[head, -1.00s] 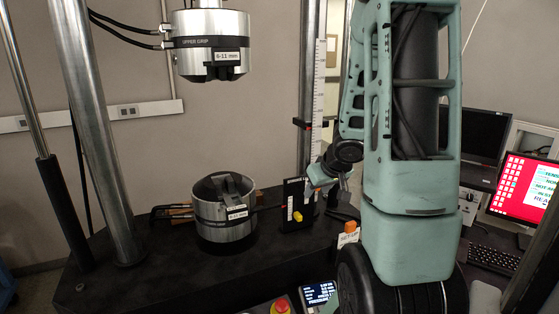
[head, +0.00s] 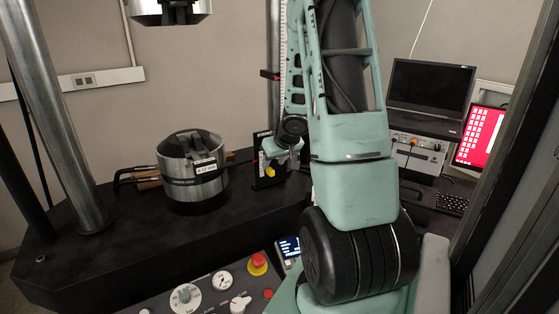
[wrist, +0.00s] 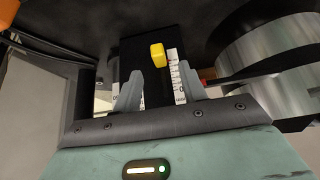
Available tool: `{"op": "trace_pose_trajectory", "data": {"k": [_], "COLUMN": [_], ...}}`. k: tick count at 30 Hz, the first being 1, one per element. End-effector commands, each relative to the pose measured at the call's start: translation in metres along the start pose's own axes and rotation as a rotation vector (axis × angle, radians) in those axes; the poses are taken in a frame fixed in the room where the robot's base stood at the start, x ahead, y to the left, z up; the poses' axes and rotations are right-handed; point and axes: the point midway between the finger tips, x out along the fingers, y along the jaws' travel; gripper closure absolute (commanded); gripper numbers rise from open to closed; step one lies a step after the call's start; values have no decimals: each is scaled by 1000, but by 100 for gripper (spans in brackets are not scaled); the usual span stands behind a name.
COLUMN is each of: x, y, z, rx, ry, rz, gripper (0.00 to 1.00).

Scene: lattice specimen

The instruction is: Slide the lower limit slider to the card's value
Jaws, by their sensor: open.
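The yellow slider knob (head: 270,173) is on an upright black panel (head: 262,182) beside the lower grip. In the wrist view the yellow knob (wrist: 158,55) lies just beyond and between the fingertips, beside a white graduated scale (wrist: 176,75). My gripper (head: 279,152) is just above and right of the knob in the head view. In the wrist view my gripper (wrist: 160,80) has its two grey fingers apart with nothing held between them. I cannot tell whether a finger touches the knob. No card value is readable, and the scale's figures are too small to read.
The steel lower grip (head: 190,178) stands left of the panel on the black machine base (head: 110,245). A control panel with a red emergency button (head: 258,262) is in front. A small display (head: 288,248) is partly hidden by my arm. A red monitor (head: 482,135) is at right.

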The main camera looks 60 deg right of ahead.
Motion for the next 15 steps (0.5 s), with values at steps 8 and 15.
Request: {"op": "trace_pose_trajectory", "data": {"k": [8, 15], "x": [35, 40], "y": [0, 0], "z": [1, 0], "rx": [0, 0], "ry": [0, 0], "rz": [0, 1], "gripper": [58, 58]}}
